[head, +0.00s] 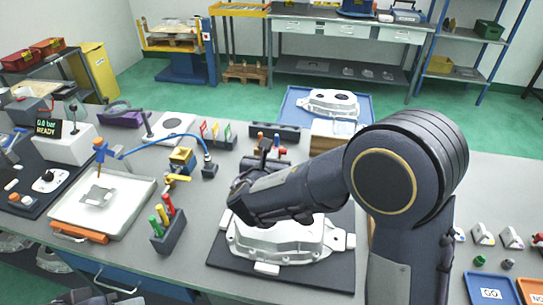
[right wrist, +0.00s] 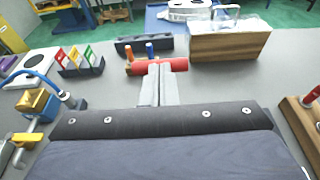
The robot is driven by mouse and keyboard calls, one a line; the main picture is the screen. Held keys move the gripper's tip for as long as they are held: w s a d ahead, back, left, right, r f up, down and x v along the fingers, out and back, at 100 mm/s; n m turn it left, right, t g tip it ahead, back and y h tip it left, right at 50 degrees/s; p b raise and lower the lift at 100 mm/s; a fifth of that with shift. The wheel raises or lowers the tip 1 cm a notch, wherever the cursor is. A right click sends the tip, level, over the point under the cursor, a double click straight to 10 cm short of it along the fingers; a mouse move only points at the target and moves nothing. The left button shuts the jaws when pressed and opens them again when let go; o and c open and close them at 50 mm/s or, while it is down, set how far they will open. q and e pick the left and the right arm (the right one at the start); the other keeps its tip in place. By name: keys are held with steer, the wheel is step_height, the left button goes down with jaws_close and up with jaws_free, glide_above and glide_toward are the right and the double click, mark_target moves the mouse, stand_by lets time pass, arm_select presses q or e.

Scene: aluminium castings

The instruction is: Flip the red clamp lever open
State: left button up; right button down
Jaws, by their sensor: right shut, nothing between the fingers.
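A red bar (right wrist: 175,65), which looks like the clamp lever's grip, lies crosswise just beyond my right fingertips in the right wrist view. It shows small and partly covered in the head view (head: 283,151). My right gripper (right wrist: 158,70) is shut and empty. Its fingertips overlap the bar's middle in the picture; I cannot tell whether they touch it. In the head view the right gripper (head: 264,160) is above the far left of the casting (head: 285,240). The clamp's base is hidden. Only a dark part, probably my left gripper, shows at the bottom left edge.
The casting sits on a dark plate (head: 235,264). A blue-hosed tool (right wrist: 40,80), yellow parts and a marker holder (head: 170,238) are on the left. A blue tray (head: 295,103) lies behind.

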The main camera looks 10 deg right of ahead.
steer(key=w+p, duration=0.1)
steer(key=w+d+r+g+p, duration=0.1)
steer(key=w+g+p, duration=0.1)
steer(key=w, duration=0.1)
steer(key=shift+d+r+y, duration=0.15)
steer(key=shift+d+y, duration=0.2)
steer(key=shift+y, duration=0.05)
steer(key=r+b+x, duration=0.1)
steer(key=x, duration=0.6)
steer(key=shift+w+d+b, duration=0.2)
steer(key=shift+w+b, duration=0.2)
steer(key=shift+w, duration=0.15)
stand_by(0.4)
